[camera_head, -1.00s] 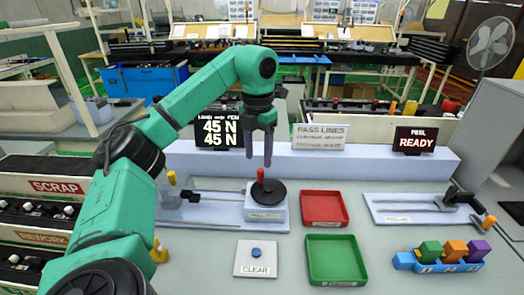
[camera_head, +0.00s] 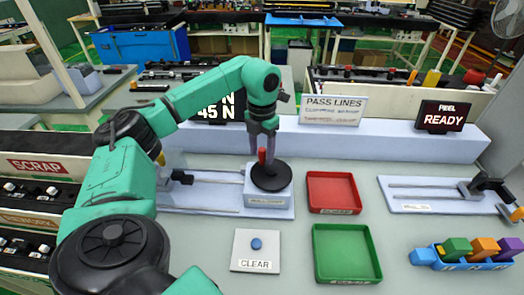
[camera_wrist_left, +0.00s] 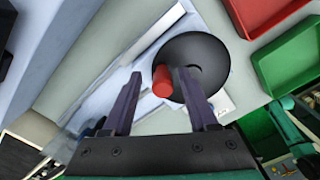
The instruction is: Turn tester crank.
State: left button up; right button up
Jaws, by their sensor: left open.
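The tester crank is a black disc (camera_head: 271,178) with an upright red handle (camera_head: 262,158) near its rim, on a pale block (camera_head: 268,199) in the head view. My left gripper (camera_head: 263,147) points down over the handle. Its fingers are apart. A dark display (camera_head: 218,108) reading "45 N" is partly hidden by my left arm. My right gripper is not in view.
A red tray (camera_head: 333,209) and a green tray (camera_head: 345,281) stand right of the crank. A "CLEAR" button (camera_head: 256,244) lies in front. A second rail fixture (camera_head: 437,208), a "READY" display (camera_head: 443,118) and a blue rack of coloured clips (camera_head: 455,264) are at the right.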

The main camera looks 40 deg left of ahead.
pick_arm(q)
jog(key=shift+s+d+f, duration=0.1)
jog(key=shift+s+f, duration=0.05)
jog(key=shift+f, duration=0.1)
grip_shut()
jog(key=shift+w+d+m+p, duration=0.15)
jog(key=shift+w+m+p, duration=0.25)
jog(key=shift+m, duration=0.4)
jog(key=shift+w+m, duration=0.15)
jog(key=shift+m, duration=0.45)
grip_release()
pick_arm(e)
jog(key=shift+s+r, duration=0.4)
jog(key=shift+r, duration=0.1)
